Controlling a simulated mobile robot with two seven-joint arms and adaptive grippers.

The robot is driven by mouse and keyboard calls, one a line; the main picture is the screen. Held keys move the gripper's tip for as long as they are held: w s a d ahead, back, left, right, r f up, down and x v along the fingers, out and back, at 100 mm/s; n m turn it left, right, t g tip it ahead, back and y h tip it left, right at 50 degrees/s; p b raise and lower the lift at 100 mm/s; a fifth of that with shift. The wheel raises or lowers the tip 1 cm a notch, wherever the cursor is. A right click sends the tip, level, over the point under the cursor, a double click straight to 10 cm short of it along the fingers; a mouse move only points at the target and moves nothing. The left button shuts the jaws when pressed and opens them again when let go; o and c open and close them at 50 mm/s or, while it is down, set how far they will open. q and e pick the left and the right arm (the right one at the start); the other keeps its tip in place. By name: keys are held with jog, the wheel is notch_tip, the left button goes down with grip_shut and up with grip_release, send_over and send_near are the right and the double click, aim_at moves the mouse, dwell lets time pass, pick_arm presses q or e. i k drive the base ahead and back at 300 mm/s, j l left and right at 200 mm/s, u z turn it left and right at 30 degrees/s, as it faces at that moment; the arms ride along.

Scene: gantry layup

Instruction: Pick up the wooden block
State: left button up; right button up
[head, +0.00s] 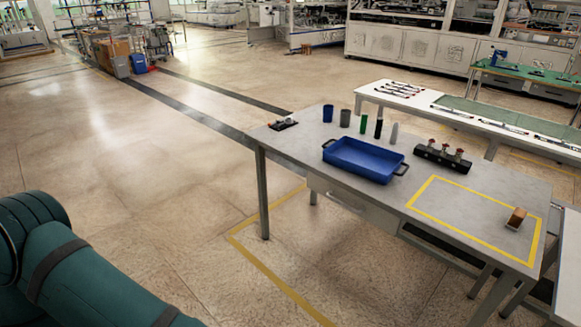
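The wooden block (516,218) is small and brown with a darker side. It rests on the grey table (465,192), near the right end, inside the yellow taped rectangle and close to its right line. Part of my arm fills the lower left corner of the head view, well away from the table. Neither of my grippers is in view. Nothing covers the block.
A blue tray (363,160) with dark handles sits mid-table. Behind it stand several cups and bottles, among them a blue cup (328,113). A black holder with red-topped parts (442,158) is right of the tray. Open floor (150,170) lies left of the table.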

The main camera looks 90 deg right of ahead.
aim_at(514, 223)
jog(key=k+z, duration=0.15)
jog(key=z, duration=4.25)
